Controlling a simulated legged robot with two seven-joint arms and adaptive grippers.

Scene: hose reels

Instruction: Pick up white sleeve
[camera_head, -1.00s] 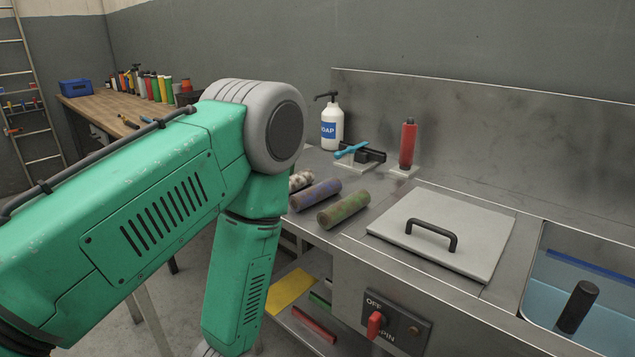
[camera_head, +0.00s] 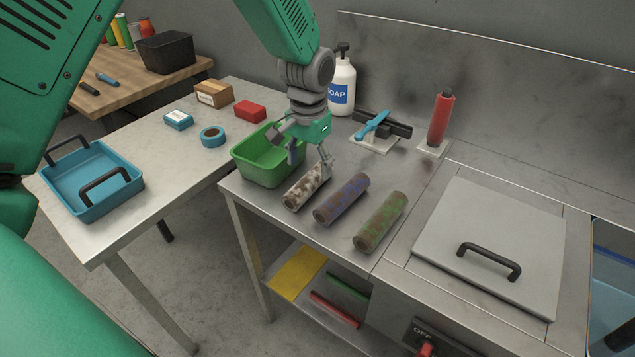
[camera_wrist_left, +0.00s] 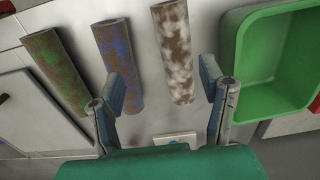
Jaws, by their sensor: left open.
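The white sleeve (camera_head: 306,184), mottled white and brown, lies on the steel counter as the leftmost of three sleeves. The blue-brown sleeve (camera_head: 341,199) and the green-brown sleeve (camera_head: 380,222) lie to its right. My left gripper (camera_head: 308,157) is open above the far end of the white sleeve. In the left wrist view, the white sleeve (camera_wrist_left: 174,50) lies ahead between the spread fingers (camera_wrist_left: 165,100), closer to the right finger, and nothing is gripped. The blue-brown sleeve (camera_wrist_left: 119,62) is beyond the left finger there. My right gripper is not in view.
A green bin (camera_head: 255,172) stands close left of the white sleeve. A soap bottle (camera_head: 342,85), a holder with a blue tool (camera_head: 372,125) and a red cylinder on a stand (camera_head: 440,118) are behind. A handled lid (camera_head: 490,235) lies at right. A blue tray (camera_head: 95,188) sits on the left table.

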